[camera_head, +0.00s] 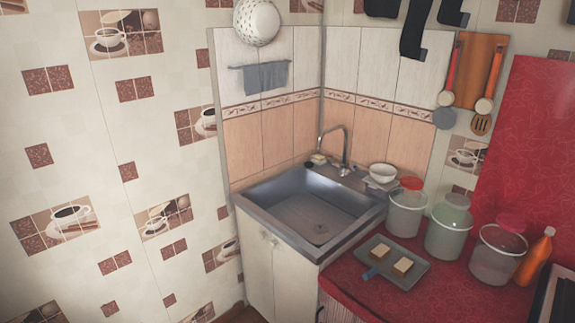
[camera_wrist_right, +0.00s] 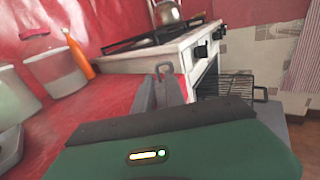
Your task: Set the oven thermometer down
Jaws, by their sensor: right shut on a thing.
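In the right wrist view my right gripper (camera_wrist_right: 164,88) is shut on a small grey thing with a hook-like loop on top, which I take to be the oven thermometer (camera_wrist_right: 163,69). Its face does not show, and the gripper hides most of it. It is held in front of the white stove (camera_wrist_right: 180,50), beside the red counter (camera_wrist_right: 105,103). I cannot tell its height above the counter. Neither gripper shows in the head view.
A wire rack (camera_wrist_right: 228,84) juts from the stove's open front. A kettle (camera_wrist_right: 168,13) stands on top. An orange bottle (camera_head: 534,257), lidded containers (camera_head: 449,229) and a tray (camera_head: 375,278) with two pale blocks crowd the counter. The sink (camera_head: 315,212) is left of them.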

